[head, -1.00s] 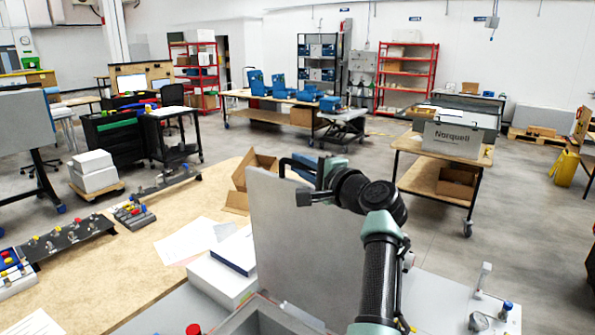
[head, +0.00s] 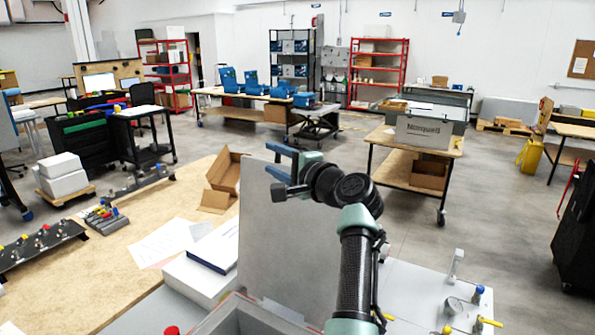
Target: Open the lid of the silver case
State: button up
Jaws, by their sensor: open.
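The silver case (head: 228,319) is at the bottom middle of the head view, with only part of its box and rim showing. Its grey lid (head: 285,240) stands raised, close to upright, behind the box opening. My gripper (head: 272,170) is open near the top edge of the lid. Its fingers point left, and I cannot tell whether they touch the lid. My arm passes in front of the lid's right side. The inside of the case is mostly cut off by the picture's edge.
White boxes and papers (head: 165,243) lie left of the lid on the wooden table (head: 95,275). An open cardboard box (head: 222,180) is behind. Clear floor lies beyond.

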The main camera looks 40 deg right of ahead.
jog(key=s+a+b, duration=0.1)
jog(key=s+b, duration=0.3)
jog(key=s, duration=0.8)
jog(key=shift+r, duration=0.3)
jog(key=shift+s, duration=0.1)
